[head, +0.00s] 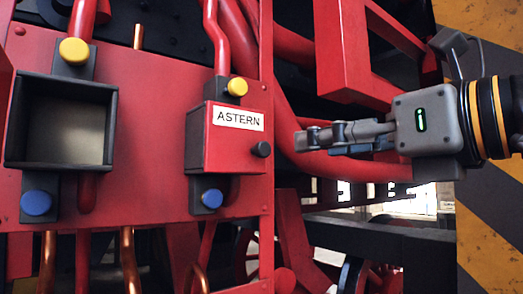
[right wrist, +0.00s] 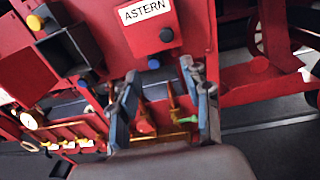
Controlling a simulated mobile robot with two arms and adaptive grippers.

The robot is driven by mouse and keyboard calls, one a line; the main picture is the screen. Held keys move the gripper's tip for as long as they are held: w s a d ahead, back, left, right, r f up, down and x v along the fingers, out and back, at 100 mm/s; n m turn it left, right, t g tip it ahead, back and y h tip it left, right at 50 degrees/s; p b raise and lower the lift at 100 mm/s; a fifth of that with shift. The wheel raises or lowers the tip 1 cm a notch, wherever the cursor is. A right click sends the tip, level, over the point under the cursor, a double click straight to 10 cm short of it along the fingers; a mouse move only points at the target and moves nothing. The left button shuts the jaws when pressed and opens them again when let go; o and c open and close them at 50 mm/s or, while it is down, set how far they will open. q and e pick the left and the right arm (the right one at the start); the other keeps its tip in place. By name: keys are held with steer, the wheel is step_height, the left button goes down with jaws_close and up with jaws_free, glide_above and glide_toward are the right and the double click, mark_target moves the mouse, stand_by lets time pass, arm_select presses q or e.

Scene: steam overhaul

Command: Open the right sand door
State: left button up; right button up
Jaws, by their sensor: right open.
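The right sand door (head: 228,152) is a red front with a white ASTERN label and a black knob (head: 261,149) at its right edge. It looks shut over its box. It also shows at the top of the right wrist view (right wrist: 148,38), with the knob (right wrist: 166,35) below the label. My right gripper (head: 304,138) is to the right of the knob in the head view, pointing left, apart from it. Its fingers (right wrist: 159,74) are spread and empty in the right wrist view, below the knob. My left gripper is not in view.
A dark-framed box (head: 112,125) stands open-fronted on the left of the red panel (head: 150,62). Yellow caps (head: 74,50) and blue caps (head: 36,203) sit above and below the boxes. Red pipes (head: 290,120) and a red frame (head: 345,60) run close around my right gripper.

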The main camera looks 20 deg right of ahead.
mark_target(266, 150)
steer(key=shift+m+t+h, duration=0.3)
steer(key=shift+h, duration=0.1)
steer(key=p+x, duration=0.1)
steer(key=x, duration=0.3)
steer(key=p+x, duration=0.2)
steer(key=x, duration=0.2)
steer(key=p+x, duration=0.2)
steer(key=x, duration=0.2)
steer(key=shift+w+d+r, duration=0.1)
steer(key=shift+d+r, duration=0.25)
steer(key=shift+d, duration=0.05)
steer(key=shift+w+a+f+p, duration=0.2)
steer(key=shift+w+p, duration=0.1)
steer(key=shift+w, duration=0.3)
jaws_close()
